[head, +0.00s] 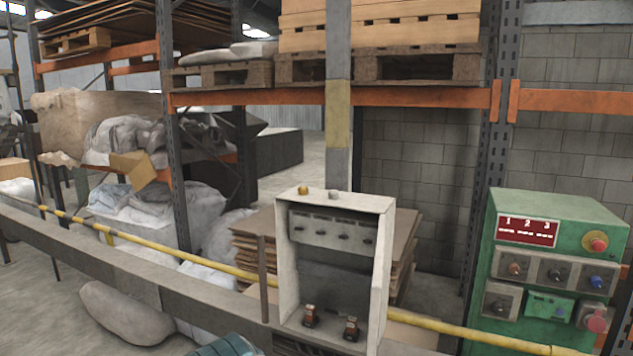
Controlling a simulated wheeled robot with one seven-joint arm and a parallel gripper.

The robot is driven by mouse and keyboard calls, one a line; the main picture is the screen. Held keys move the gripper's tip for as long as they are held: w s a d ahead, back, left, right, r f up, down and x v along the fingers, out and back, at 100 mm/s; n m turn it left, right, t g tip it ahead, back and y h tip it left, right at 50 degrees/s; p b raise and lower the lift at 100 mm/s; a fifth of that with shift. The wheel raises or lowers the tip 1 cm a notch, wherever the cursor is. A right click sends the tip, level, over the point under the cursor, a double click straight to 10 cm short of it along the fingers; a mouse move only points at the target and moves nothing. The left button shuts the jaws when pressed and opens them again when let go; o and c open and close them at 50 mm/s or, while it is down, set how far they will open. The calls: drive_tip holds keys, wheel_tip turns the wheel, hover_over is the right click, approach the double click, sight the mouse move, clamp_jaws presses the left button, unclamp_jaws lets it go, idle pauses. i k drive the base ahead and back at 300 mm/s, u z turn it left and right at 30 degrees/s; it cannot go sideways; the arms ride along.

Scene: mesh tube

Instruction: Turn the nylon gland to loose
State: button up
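A pale open-front box (388,262) stands upright at the middle right. Two small fittings sit on its top face. The left one is a brass-coloured gland (303,190). The right one is a pale grey gland (333,195), which looks like the nylon one. Both are too small to tell how tight they are. Nothing touches either gland. My gripper is not in view.
Inside the box are a grey strip (330,230) with dark knobs and two reddish-brown parts (311,316) at the bottom. A green control panel (556,210) stands right. A yellow pipe (215,260) runs past behind the box. Racking with pallets (420,66) is behind.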

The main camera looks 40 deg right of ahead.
sight(334, 194)
drive_tip(key=z, duration=0.65)
drive_tip(key=i, duration=1.6)
drive_tip(key=z, duration=0.85)
